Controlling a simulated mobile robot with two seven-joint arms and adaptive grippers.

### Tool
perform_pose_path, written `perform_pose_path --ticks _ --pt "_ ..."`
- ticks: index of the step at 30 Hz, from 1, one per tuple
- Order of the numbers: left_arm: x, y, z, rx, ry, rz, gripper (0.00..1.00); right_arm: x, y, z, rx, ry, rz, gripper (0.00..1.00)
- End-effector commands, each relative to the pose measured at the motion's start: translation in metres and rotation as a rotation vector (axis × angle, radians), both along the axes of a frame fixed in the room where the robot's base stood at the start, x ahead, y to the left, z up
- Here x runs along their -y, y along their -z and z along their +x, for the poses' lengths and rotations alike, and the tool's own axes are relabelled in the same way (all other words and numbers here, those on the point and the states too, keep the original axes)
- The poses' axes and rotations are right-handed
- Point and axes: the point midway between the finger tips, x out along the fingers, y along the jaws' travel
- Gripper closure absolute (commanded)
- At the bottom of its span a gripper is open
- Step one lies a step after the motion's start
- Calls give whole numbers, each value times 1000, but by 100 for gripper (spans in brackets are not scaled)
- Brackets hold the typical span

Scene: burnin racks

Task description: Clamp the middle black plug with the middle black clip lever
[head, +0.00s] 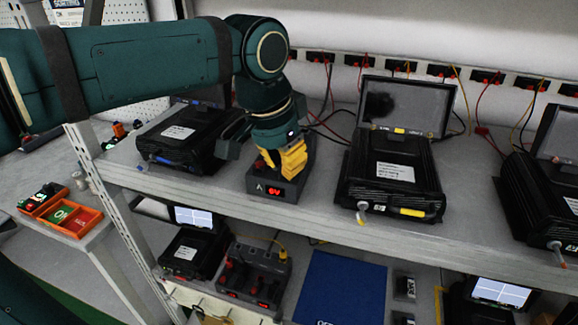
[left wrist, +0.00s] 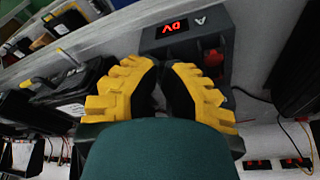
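A dark power unit (head: 273,190) marked A, with a red display reading 0V, stands on the upper shelf. My left gripper (head: 284,158) has yellow fingers and points down onto its top. A red terminal part (left wrist: 212,58) shows beside the right finger. The middle black plug and middle black clip lever cannot be made out; the fingers cover that part of the unit. My right gripper is not in view.
A black device (head: 178,140) stands close left of the unit, and another with an open lid (head: 392,172) close right. Red and black cables run to wall sockets (head: 440,71) behind. The shelf's front edge (head: 300,212) is near. An orange tray (head: 84,222) sits lower left.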

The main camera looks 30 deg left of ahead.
Motion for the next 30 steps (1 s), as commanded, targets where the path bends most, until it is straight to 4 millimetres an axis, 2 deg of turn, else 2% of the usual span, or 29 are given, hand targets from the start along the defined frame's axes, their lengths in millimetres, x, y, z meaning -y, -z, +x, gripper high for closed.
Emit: perform_pose_path --ticks 30 --pt "0 14 0 -1 0 0 100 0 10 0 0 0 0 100"
